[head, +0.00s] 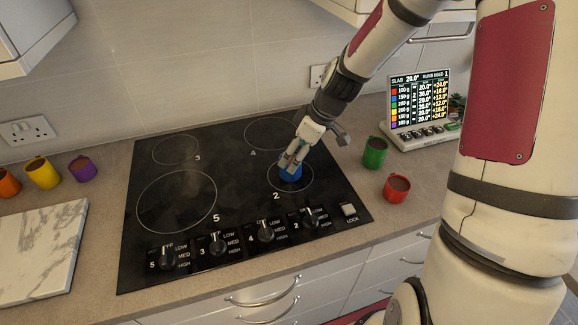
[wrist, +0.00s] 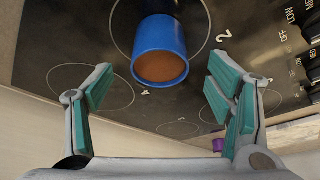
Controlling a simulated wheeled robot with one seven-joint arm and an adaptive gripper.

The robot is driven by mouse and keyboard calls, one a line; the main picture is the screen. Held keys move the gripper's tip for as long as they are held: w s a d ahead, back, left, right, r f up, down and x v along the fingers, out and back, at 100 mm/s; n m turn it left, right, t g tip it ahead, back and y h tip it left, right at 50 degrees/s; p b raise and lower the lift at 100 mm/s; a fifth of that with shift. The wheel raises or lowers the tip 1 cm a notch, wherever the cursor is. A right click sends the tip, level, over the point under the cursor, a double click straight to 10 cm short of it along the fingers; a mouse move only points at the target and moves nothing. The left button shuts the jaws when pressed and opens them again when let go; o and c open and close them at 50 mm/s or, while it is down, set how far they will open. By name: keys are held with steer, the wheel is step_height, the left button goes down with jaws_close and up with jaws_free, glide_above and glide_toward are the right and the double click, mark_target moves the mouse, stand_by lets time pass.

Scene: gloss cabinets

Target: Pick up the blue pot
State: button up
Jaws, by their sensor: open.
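The blue pot (head: 290,173) stands on the black hob, on the ring marked 2. My gripper (head: 293,160) is right over it and hides part of it in the head view.
A green pot (head: 375,153) and a red pot (head: 397,189) stand right of the hob (head: 235,210), near a display device (head: 418,105). Orange, yellow (head: 43,173) and purple (head: 83,168) pots stand at left behind a marble slab (head: 40,250). Knobs (head: 218,242) line the hob's front.

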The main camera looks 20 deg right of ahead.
steer(key=shift+x, duration=2.95)
steer(key=shift+d, duration=0.15)
steer(key=c, duration=1.5)
steer(key=shift+c, duration=0.2)
